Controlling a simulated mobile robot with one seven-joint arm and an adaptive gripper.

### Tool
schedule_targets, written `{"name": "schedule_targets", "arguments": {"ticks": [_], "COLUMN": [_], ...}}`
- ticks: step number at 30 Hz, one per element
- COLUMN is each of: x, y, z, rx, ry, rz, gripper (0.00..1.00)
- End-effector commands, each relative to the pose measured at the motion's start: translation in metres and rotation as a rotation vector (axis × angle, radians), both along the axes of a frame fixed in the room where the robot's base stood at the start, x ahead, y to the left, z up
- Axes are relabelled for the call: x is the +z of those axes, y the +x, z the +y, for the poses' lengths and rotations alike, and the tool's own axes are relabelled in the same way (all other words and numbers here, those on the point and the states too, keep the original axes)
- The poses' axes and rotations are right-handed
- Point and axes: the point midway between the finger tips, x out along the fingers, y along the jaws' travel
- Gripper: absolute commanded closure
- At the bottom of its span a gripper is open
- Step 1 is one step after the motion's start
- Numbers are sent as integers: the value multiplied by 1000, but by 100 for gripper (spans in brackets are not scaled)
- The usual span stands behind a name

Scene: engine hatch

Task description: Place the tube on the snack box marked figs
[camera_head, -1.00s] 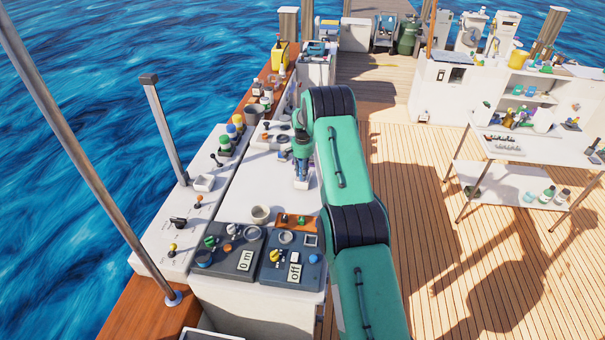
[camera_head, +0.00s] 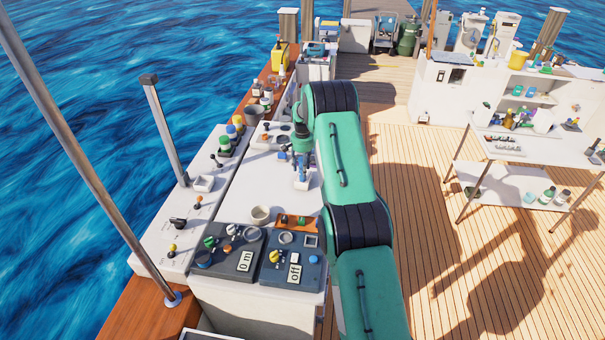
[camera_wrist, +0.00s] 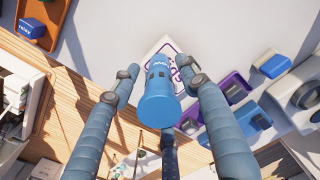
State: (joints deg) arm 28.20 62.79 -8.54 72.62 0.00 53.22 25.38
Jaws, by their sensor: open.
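The blue tube (camera_wrist: 159,100) stands on the white snack box (camera_wrist: 163,46) with purple lettering that reads like figs, partly covered by the tube. In the head view the tube (camera_head: 302,172) looks upright on the small pale box (camera_head: 302,185) on the white counter. My gripper (camera_wrist: 161,74) is open, with its blue fingers spread around the tube and gaps visible beside it. In the head view the gripper is small and partly hidden by my arm, just above the tube.
Purple and blue-grey objects (camera_wrist: 235,86) lie right of the box in the wrist view. A beige cup (camera_head: 261,215) and dark control panels (camera_head: 290,262) are at the counter's near end. Bare counter lies left of the box.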

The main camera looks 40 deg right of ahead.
Motion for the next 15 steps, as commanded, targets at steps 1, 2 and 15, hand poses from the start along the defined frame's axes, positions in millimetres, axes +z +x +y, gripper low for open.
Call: {"name": "schedule_targets", "arguments": {"ticks": [1,2,15], "x": [9,14,77], "y": [1,1,0], "z": [-1,0,0], "rx": [0,0,0], "ry": [-2,-1,-1], "rz": [-3,-3,-1], "gripper": [56,56,56]}}
